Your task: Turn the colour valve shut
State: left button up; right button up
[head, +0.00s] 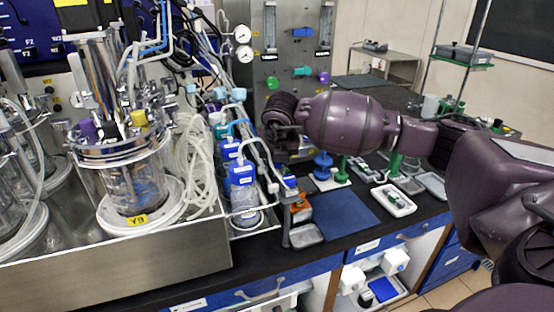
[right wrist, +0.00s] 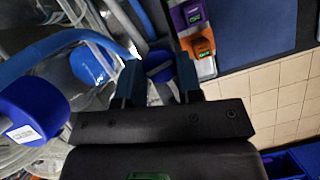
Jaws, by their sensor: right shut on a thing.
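My right gripper (right wrist: 159,80) shows in the right wrist view with its two dark fingers on either side of a round blue part (right wrist: 160,64). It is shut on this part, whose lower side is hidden. I cannot tell whether this is the valve. In the head view my right arm reaches in from the right and its gripper points down beside the blue-capped bottles; the fingertips are hard to make out there. My left gripper is not in view.
Blue-capped bottles (head: 242,172) and tubing stand close left of the gripper. A purple block (right wrist: 192,14) and an orange block (right wrist: 200,47) are close by. A blue mat (head: 345,217) lies clear on the bench. A glass reactor vessel (head: 133,185) stands at left.

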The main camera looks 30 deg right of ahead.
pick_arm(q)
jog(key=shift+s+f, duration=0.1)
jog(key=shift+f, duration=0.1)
pick_arm(e)
jog(key=shift+m+h, duration=0.3)
jog(key=shift+m, duration=0.6)
jog(key=shift+w, duration=0.1)
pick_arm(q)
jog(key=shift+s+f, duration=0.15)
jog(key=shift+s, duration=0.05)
pick_arm(e)
jog(key=o, duration=0.9)
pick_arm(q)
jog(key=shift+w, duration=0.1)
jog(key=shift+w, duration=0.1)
pick_arm(e)
jog(key=shift+a+r, duration=0.1)
